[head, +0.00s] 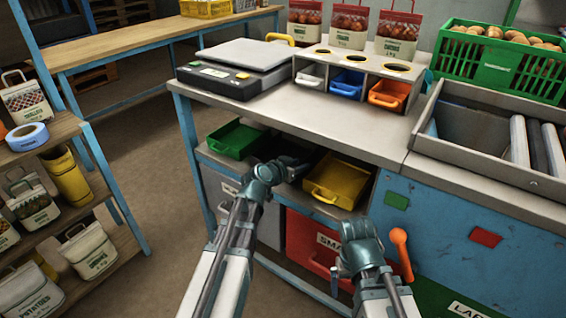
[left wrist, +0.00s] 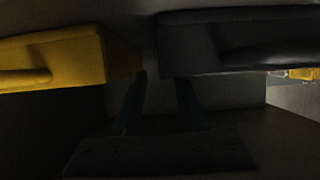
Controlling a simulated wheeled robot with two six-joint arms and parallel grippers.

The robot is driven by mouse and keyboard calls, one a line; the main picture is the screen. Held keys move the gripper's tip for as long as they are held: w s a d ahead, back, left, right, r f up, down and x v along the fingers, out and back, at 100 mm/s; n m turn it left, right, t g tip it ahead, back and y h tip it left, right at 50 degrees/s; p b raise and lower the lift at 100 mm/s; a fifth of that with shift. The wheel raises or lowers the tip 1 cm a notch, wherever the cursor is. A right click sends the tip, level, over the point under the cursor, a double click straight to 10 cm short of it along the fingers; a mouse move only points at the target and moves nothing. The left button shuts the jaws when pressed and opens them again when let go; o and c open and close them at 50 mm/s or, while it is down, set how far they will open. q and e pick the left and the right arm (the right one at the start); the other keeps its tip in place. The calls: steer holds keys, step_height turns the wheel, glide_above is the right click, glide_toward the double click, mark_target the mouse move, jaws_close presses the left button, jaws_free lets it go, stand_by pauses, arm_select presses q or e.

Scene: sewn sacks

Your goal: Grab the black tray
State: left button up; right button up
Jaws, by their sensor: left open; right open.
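The black tray (left wrist: 240,40) fills the upper right of the dark left wrist view. In the head view it is mostly hidden in shadow on the under-bench shelf, between the green tray (head: 236,139) and the yellow tray (head: 337,181). My left gripper (head: 292,166) reaches into that shelf gap. In the left wrist view its two fingers (left wrist: 162,92) are apart with nothing clearly between them, close to the black tray's edge; contact cannot be told. The yellow tray also shows in the left wrist view (left wrist: 60,62). My right gripper (head: 340,270) is open and empty, in front of the bench.
Above the shelf is a worktop with a scale (head: 235,65), a dispenser with small drawers (head: 350,83) and a green potato crate (head: 503,60). A red bin (head: 308,245) stands below. A rack of sacks (head: 85,250) is at left; the floor between is clear.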

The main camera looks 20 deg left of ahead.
mark_target(304, 161)
arm_select(q)
steer(key=x, duration=0.2)
steer(key=b+x, duration=0.1)
steer(key=x, duration=0.1)
steer(key=shift+w+a+f, duration=0.15)
steer(key=shift+w+a, duration=0.05)
jaws_close()
stand_by(1.2)
